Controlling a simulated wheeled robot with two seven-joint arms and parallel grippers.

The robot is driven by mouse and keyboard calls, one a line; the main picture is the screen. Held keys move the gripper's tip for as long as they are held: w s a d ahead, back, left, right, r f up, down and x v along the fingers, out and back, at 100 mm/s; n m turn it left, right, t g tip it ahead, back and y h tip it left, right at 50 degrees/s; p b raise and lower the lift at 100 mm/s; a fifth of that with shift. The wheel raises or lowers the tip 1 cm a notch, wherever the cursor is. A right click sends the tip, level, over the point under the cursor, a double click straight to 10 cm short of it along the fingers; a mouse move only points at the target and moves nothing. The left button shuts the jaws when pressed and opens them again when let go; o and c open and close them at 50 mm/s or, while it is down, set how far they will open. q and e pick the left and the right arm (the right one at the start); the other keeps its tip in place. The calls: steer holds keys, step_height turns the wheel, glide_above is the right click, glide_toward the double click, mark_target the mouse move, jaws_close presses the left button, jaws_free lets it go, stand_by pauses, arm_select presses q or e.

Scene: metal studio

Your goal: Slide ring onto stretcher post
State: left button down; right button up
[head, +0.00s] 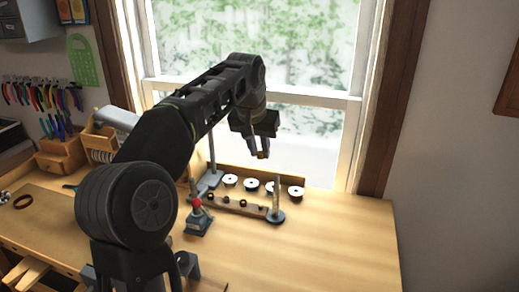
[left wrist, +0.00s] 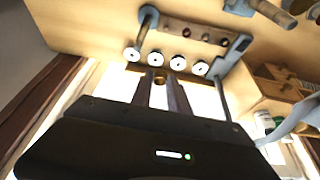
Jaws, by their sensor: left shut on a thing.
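My left gripper (head: 261,152) is shut on a small gold-brown ring (head: 262,155), held in the air above the back of the bench. In the left wrist view the ring (left wrist: 160,78) sits between the two fingertips (left wrist: 159,82). The stretcher post (head: 276,200) is a grey tapered rod standing upright on a round dark base. In the head view the ring is above and slightly left of the post's top, apart from it. The post also shows in the left wrist view (left wrist: 143,32), beyond the fingertips. My right gripper is not in view.
A wooden bar (head: 238,206) with several small dark rings lies left of the post. Several white discs (head: 252,184) line the back edge. A tall thin stand (head: 212,160) and a red-knobbed tool (head: 198,218) are farther left. The bench's right side (head: 340,240) is clear.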

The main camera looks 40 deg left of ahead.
arm_select(q)
steer(key=s+a+r+n+g+y+p, duration=0.1)
steer(key=s+a+n+p, duration=0.4)
steer(key=s+a, duration=0.5)
steer(key=s+r+n+y, duration=0.1)
steer(key=s+r, duration=0.1)
steer(key=s, duration=0.2)
steer(key=shift+s+a+r, duration=0.15)
steer(key=shift+s+a, duration=0.15)
steer(key=shift+s, duration=0.05)
steer(key=shift+f+b, duration=1.75)
steer(key=shift+f, duration=0.65)
